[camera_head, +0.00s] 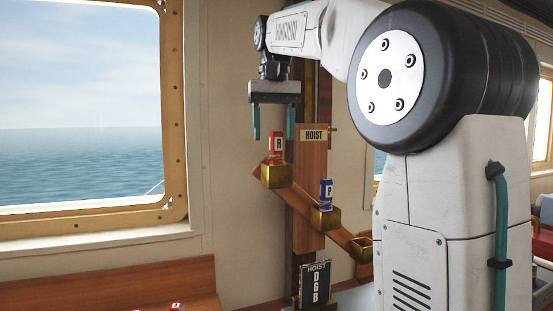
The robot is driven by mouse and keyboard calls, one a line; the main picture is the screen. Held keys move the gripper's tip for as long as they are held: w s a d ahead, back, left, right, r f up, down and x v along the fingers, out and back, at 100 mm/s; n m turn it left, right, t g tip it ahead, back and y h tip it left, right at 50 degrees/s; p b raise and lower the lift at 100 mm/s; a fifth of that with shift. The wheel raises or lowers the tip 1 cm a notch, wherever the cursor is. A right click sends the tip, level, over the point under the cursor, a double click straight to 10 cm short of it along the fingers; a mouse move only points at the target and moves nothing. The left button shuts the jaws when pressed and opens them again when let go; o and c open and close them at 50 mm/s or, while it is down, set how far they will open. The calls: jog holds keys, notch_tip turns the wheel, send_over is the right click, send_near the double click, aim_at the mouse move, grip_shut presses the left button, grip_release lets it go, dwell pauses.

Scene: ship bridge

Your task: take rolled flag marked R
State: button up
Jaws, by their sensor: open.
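The rolled flag marked R (277,148) is red with a white label. It stands upright in a brass holder (276,177) on a slanted wooden rack. My gripper (273,123) points down with its two teal fingers apart and empty.
A blue flag marked P (326,194) stands in a lower brass holder (326,217) to the right. Another brass holder (361,247) looks empty. A HOIST sign (314,135) is right of my gripper. Red items lie lower left (176,307).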

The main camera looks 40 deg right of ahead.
aim_at(277, 150)
jog(key=shift+w+d+r, duration=0.45)
jog(key=shift+d, duration=0.15)
jog(key=shift+w+d+r, duration=0.4)
jog(key=shift+d, duration=0.15)
jog(key=shift+w+d+m, duration=0.1)
jog(key=shift+d+m, duration=0.1)
jog(key=shift+m, duration=0.1)
jog(key=f, duration=0.7)
jog(key=shift+w+f, duration=0.25)
jog(key=c, duration=1.1)
jog(key=shift+r, duration=0.1)
